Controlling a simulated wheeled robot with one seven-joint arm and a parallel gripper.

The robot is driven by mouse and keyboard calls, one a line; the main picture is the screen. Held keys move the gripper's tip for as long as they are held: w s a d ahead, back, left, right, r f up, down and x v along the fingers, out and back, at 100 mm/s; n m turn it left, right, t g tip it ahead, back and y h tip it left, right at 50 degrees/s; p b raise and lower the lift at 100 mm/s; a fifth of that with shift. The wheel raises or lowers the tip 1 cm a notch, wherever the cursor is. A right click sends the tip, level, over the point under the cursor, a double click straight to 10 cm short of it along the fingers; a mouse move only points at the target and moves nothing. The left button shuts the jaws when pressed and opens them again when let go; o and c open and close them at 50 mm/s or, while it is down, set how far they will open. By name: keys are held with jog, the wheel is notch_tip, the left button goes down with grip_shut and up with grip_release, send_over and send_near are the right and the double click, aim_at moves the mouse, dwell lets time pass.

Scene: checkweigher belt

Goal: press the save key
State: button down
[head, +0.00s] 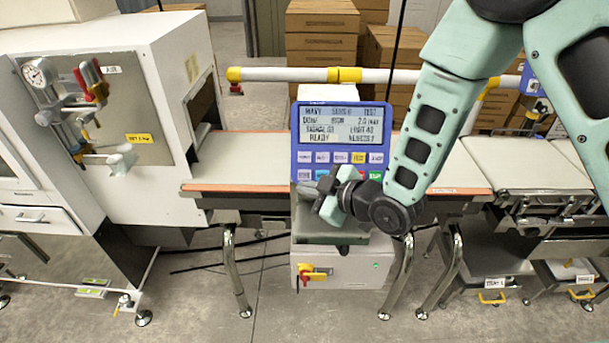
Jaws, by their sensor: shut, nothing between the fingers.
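A blue control panel (295,133) with a lit screen (341,125) faces me above the belt. Below the screen are two rows of small keys, mostly pale, with a yellow key (358,157) in the upper row and a green key (375,175) at the lower right. The key labels are too small to read, so I cannot tell which is the save key. My gripper (310,190) is shut and empty, in front of the panel's lower left part. My wrist hides part of the lower key row. I cannot tell whether the fingertips touch the panel.
The belt (240,172) runs behind the panel from a large white cabinet (110,60) on the left. A white rail (285,75) crosses behind the panel. A white box with a red and yellow switch (312,273) sits below. Stacked cartons (320,40) stand at the back.

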aim_at(299, 176)
jog(key=w+f+b, duration=0.1)
jog(key=w+f, duration=0.2)
jog(key=w, duration=0.3)
jog(key=shift+w+f+b, duration=0.2)
jog(key=shift+w+b, duration=0.05)
jog(key=shift+b, duration=0.15)
jog(key=shift+d, duration=0.1)
dwell(1.6)
jog(key=shift+w+f+b, duration=0.15)
jog(key=shift+w+b, duration=0.25)
jog(key=shift+w+f+b, duration=0.2)
jog(key=shift+w+b, duration=0.15)
dwell(0.6)
jog(key=shift+s+r, duration=0.1)
jog(key=shift+s, duration=0.05)
dwell(0.3)
jog(key=shift+s+r, duration=0.3)
jog(key=shift+s, duration=0.3)
jog(key=shift+s+r, duration=0.35)
jog(key=shift+s, duration=0.4)
jog(key=shift+s+r, duration=0.4)
jog(key=shift+s, duration=0.35)
jog(key=shift+s+r, duration=0.35)
jog(key=shift+s, duration=0.4)
